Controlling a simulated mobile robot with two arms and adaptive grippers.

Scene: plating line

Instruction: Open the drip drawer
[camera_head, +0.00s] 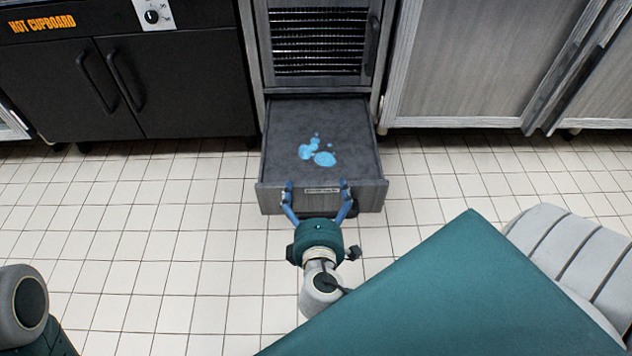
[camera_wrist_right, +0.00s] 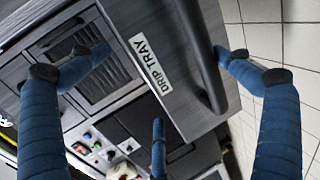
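The drip drawer (camera_head: 270,160) is a grey drawer low in the middle cabinet, pulled well out over the floor. Light blue liquid puddles (camera_head: 318,155) lie on its dark inside. Its front carries a label, which reads DRIP TRAY in the right wrist view (camera_wrist_right: 151,64). A dark bar handle (camera_wrist_right: 203,60) shows in that view close to one fingertip; contact cannot be told. My right gripper (camera_head: 317,188) is at the drawer front, its blue fingers spread wide apart and not closed on the handle. My left gripper is out of view.
Above the drawer is a cabinet door with a vent grille (camera_head: 320,42). A black hot cupboard (camera_head: 180,85) stands left and grey cabinets (camera_head: 480,60) stand right. The tiled floor (camera_head: 150,230) is clear on both sides of the drawer.

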